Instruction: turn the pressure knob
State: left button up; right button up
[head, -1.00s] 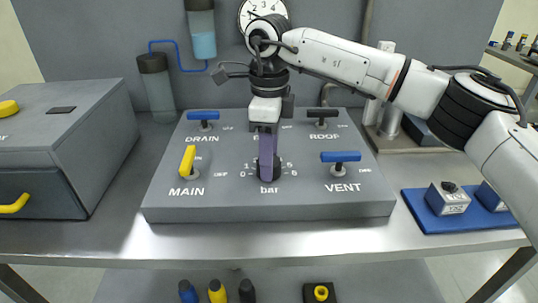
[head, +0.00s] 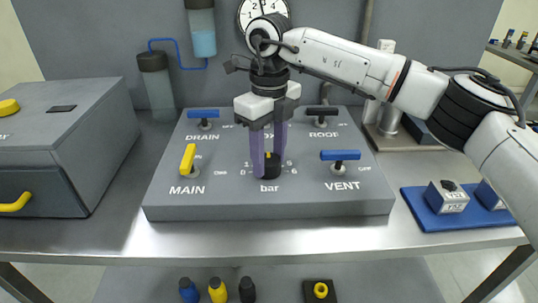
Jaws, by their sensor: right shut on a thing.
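A white round gauge (head: 257,12) behind the panel is partly covered by my right arm and cut by the top edge. My left gripper is not in view.
The panel (head: 220,208) also carries a yellow MAIN handle (head: 188,158), blue DRAIN (head: 203,114) and VENT (head: 340,155) handles, and a black handle (head: 322,111) at back right. A grey drawer box (head: 60,140) stands left, a blue tray (head: 428,215) right.

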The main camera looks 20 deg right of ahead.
aim_at(269, 159)
dwell(0.3)
jog(key=o, duration=1.1)
jog(key=shift+c, duration=0.2)
jog(key=shift+r, duration=0.1)
notch_tip(269, 159, up, 10)
